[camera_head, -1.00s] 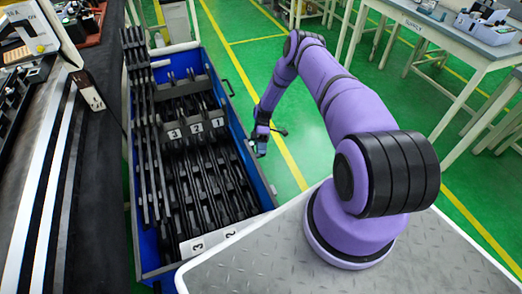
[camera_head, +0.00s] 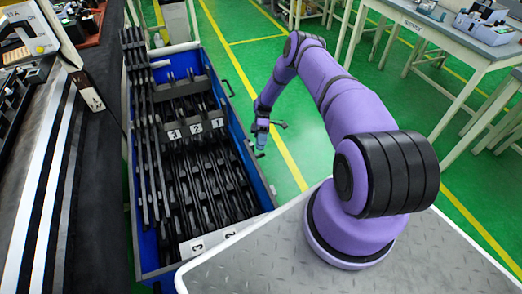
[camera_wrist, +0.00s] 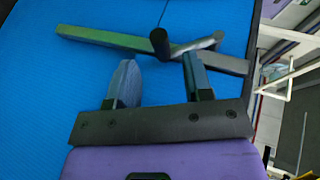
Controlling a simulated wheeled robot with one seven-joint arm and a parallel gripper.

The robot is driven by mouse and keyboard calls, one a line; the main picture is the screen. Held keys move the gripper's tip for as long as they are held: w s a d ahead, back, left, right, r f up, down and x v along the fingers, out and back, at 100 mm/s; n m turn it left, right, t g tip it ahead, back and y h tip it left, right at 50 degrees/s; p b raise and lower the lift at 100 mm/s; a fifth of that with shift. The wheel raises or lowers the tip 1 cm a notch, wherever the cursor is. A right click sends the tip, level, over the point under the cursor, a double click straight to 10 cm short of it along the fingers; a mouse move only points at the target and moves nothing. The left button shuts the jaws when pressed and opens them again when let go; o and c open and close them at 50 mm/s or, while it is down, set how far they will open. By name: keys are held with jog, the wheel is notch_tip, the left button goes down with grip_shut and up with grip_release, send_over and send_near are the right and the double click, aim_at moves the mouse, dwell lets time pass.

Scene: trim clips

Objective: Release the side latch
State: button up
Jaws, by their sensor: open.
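In the wrist view, the side latch (camera_wrist: 194,47) shows as a light grey lever with a dark round knob, in front of a long dark bar (camera_wrist: 100,37) on a bright blue panel (camera_wrist: 60,90). My gripper (camera_wrist: 158,70) is open. Its two fingers stand apart just below the bar and knob, with nothing visible between them. The right fingertip is close to the lever and bar; I cannot tell whether it touches. In the head view, my gripper (camera_head: 260,146) is at the outer right side of the blue crate (camera_head: 241,150); the latch is too small to make out there.
The crate holds rows of long black trim pieces (camera_head: 190,185) with numbered white labels. A dark bench (camera_head: 98,190) with metal rails runs along the left. Green floor (camera_head: 290,115) is free to the right of the crate. Tables (camera_head: 450,40) stand at the back right.

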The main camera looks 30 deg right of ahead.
jog(key=v, duration=0.7)
dwell(0.4)
